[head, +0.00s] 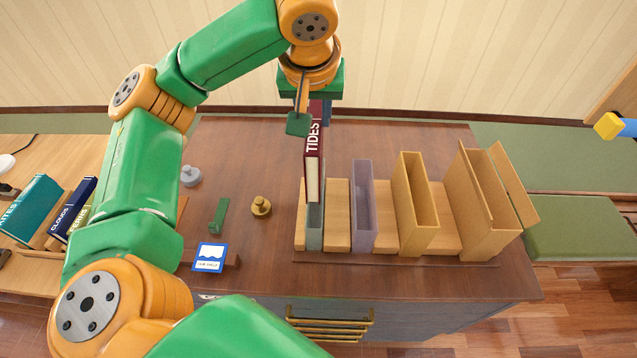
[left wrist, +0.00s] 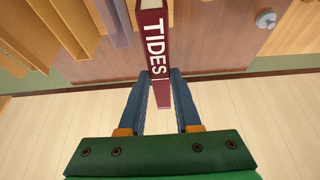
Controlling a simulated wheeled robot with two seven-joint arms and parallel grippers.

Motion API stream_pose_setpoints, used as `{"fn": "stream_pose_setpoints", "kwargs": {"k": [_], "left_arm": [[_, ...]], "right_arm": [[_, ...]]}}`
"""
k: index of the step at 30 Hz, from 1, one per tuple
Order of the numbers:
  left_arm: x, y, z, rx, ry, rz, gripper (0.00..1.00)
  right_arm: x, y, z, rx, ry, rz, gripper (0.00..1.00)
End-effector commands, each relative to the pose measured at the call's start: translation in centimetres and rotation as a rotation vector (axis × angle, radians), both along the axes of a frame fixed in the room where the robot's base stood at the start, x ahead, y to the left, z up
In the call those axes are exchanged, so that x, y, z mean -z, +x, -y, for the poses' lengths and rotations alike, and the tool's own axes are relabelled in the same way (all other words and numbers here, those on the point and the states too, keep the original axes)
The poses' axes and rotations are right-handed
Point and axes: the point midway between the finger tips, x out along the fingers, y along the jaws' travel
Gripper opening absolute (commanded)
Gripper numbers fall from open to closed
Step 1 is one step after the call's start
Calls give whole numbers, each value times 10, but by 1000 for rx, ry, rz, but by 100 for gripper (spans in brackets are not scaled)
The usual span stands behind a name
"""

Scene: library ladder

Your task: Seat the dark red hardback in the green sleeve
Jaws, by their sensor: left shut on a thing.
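The dark red hardback (head: 314,150), with TIDES on its spine, is held upright by my left gripper (head: 317,108). In the left wrist view the two blue fingers (left wrist: 161,88) are shut on the sides of the hardback (left wrist: 153,40). The grey-green sleeve (head: 315,238) stands at the left of a row on the dark table. The book's lower end overlaps the sleeve's upper part in the head view. I cannot tell whether it is inside or just above the opening. My right gripper is not clearly seen.
Right of the green sleeve stand a purple-grey sleeve (head: 362,215), a yellow sleeve (head: 414,210) and a wider wooden holder (head: 480,215). A brass knob (head: 261,206), a green block (head: 219,215) and a blue-and-white card (head: 209,257) are on the left. Books (head: 70,208) stand farther left.

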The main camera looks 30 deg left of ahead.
Motion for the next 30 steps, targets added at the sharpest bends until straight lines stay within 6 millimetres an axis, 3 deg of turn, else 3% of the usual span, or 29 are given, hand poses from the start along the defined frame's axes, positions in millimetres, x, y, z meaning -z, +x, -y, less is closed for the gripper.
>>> {"fn": "stream_pose_setpoints", "kwargs": {"k": [2, 6, 12, 15, 21, 27, 30], "left_arm": [[14, 0, 0, -3, 0, -4, 0], [63, -1, 0, -3, 0, -7, 0], [107, -1, 0, -3, -1, -4, 0], [125, -1, 0, -3, -2, -2, 0], [141, -1, 0, -4, 1, -1, 0], [176, -2, 0, -3, 1, -2, 0], [179, -1, 0, -3, -1, 2, 0]], "right_arm": [[7, 0, 0, 0, 0, 0, 50], [28, 0, 0, 0, 0, -1, 50], [46, -1, 1, 0, -1, -2, 50], [53, -1, 1, 0, -1, -2, 50], [49, -1, 1, 0, -1, -2, 50], [50, -1, 1, 0, -1, -2, 50], [50, -1, 1, 0, -1, -2, 50]]}}
